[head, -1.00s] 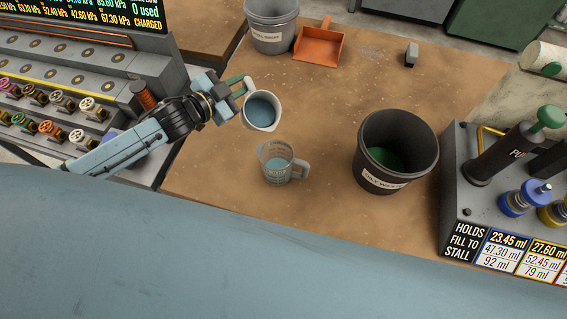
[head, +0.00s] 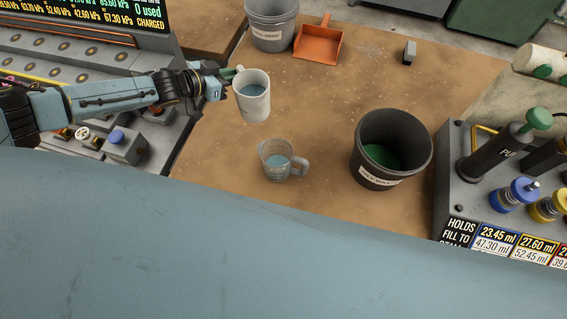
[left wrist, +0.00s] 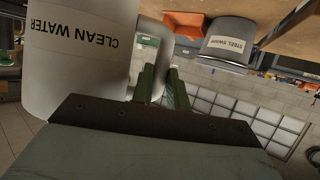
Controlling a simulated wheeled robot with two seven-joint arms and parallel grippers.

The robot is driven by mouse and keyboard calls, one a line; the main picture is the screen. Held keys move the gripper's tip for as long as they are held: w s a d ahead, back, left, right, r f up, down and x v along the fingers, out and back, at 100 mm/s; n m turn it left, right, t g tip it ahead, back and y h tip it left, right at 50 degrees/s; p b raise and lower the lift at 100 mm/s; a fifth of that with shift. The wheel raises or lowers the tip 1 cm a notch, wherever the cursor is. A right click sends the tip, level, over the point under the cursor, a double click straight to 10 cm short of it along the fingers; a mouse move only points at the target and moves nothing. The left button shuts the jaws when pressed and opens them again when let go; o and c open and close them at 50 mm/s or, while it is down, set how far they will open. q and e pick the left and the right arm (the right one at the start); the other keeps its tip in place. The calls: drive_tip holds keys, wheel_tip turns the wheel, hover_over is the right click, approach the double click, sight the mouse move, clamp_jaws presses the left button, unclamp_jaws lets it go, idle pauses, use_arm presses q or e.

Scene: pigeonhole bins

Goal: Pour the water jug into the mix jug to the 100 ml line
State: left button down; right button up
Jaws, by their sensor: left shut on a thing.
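The water jug (head: 253,103) is a white jug with blue liquid inside. It is nearly upright in the head view, and its CLEAN WATER label shows upside down in the left wrist view (left wrist: 80,50). My left gripper (head: 229,80) is shut on the jug's handle at its left side. The mix jug (head: 276,166) is a clear measuring jug with marks and some blue liquid in it. It stands upright on the bench, below and right of the water jug in the picture, apart from it. Its exact level is too small to read. My right gripper is not in view.
A dark waste bucket (head: 366,160) with green inside stands right of the mix jug. A grey bucket (head: 270,28), an orange dustpan (head: 318,46) and a small grey block (head: 410,53) are at the back. A pump station (head: 450,185) is at right. The bench (head: 320,110) between is clear.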

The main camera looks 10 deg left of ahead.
use_arm(q)
drive_tip(key=w+a+r+p, duration=0.1)
drive_tip(key=w+a+r, duration=0.3)
drive_tip(key=shift+w, duration=0.2)
idle(0.4)
drive_tip(key=shift+s, duration=0.1)
idle(0.4)
